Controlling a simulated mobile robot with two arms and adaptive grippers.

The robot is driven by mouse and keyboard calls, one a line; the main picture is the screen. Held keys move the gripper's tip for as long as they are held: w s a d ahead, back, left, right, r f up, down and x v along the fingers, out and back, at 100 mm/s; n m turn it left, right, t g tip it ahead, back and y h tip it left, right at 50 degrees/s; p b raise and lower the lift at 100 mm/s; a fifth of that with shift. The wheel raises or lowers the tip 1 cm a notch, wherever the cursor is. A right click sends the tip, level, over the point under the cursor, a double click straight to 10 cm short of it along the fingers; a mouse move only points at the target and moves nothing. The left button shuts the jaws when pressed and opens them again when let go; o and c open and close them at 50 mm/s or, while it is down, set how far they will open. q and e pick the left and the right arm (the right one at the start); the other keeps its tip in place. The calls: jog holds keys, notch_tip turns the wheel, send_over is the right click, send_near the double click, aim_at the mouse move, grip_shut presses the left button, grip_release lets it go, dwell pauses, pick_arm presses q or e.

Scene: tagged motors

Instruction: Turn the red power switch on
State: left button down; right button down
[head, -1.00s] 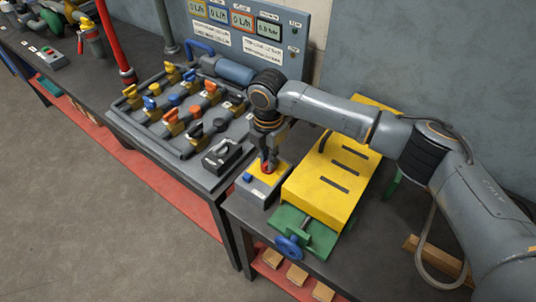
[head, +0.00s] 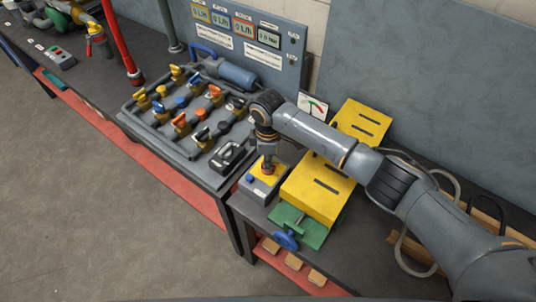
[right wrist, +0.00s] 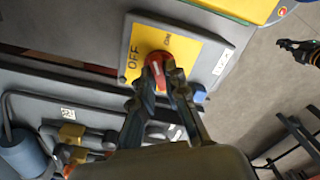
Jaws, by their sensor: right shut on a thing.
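The power switch is a grey box (head: 256,188) with a yellow face at the left of the right-hand bench. In the right wrist view its yellow plate (right wrist: 190,52) reads OFF on the left and ON toward the upper right. The red knob (right wrist: 157,62) is partly hidden by the fingers. My right gripper (right wrist: 162,80) is shut on the red knob, pointing down at it in the head view (head: 268,164). Which mark the knob points to I cannot tell. My left gripper is not seen in the head view.
A valve panel (head: 180,140) with several coloured handles lies to the left. A dark, unclear part (right wrist: 300,50) shows at upper right.

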jog(key=m+p, duration=0.2)
jog(key=m, duration=0.1)
jog(key=shift+r+m+p, duration=0.15)
jog(key=shift+m+p, duration=1)
jog(key=shift+m, duration=0.55)
jog(key=c, duration=1.4)
grip_release()
jog(key=shift+o, duration=0.2)
notch_tip(320, 180, up, 12)
